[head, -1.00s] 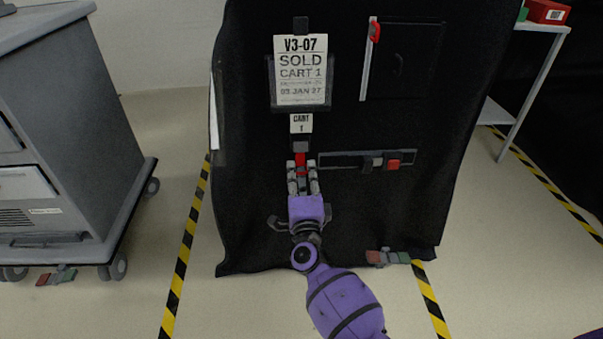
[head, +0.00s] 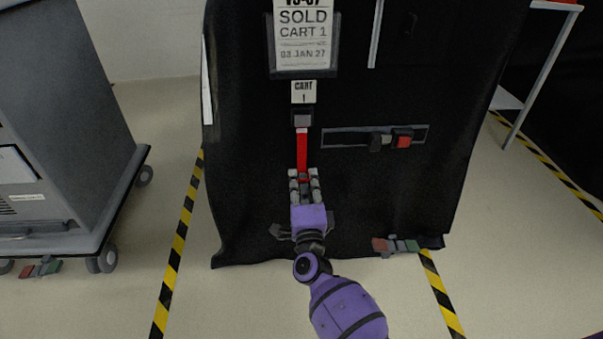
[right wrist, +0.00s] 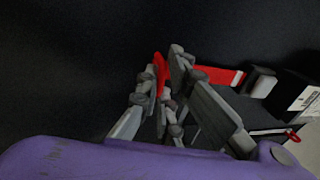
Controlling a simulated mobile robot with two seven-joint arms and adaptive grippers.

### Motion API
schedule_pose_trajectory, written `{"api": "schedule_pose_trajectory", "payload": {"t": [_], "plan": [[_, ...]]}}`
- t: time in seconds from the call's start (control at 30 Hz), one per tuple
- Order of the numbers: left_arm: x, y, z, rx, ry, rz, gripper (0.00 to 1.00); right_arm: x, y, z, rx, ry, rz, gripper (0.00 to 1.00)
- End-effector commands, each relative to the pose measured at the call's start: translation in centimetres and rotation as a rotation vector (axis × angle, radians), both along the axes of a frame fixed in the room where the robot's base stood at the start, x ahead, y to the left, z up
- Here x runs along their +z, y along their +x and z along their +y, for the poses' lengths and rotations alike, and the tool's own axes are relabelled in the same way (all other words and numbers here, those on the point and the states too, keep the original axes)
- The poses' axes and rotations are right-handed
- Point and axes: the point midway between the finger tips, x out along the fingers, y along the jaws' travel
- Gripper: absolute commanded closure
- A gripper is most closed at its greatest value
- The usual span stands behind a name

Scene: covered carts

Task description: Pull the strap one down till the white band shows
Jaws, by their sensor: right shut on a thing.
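My right gripper (head: 304,178) is shut on the strap's lower end, below the buckle. In the right wrist view the gripper's fingers (right wrist: 168,85) pinch the red strap (right wrist: 218,75), which runs off to the buckle (right wrist: 259,82). My left gripper is not in view.
The black covered cart (head: 400,190) fills the middle. A grey cart (head: 70,130) stands at left. Black-yellow floor tape (head: 180,240) runs beside the cover.

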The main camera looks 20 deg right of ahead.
Motion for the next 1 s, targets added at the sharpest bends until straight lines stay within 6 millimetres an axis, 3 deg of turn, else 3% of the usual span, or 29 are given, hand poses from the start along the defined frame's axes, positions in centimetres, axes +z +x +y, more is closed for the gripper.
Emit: {"api": "schedule_pose_trajectory", "payload": {"t": [0.03,0.37,0.57,0.87,1.0], "plan": [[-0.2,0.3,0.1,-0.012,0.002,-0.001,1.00,-1.3,-0.1,0.0,0.001,0.000,0.012,1.00],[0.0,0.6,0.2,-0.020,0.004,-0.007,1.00,-1.3,-0.2,0.1,0.002,0.000,0.013,1.00],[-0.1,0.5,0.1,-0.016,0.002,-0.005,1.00,-1.3,-0.2,0.1,0.002,0.000,0.013,0.74],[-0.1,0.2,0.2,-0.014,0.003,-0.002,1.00,-1.0,-0.2,0.1,0.002,0.000,0.007,0.74],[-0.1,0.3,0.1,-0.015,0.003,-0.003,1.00,-1.4,-1.5,0.4,0.002,0.001,0.009,0.74]]}}
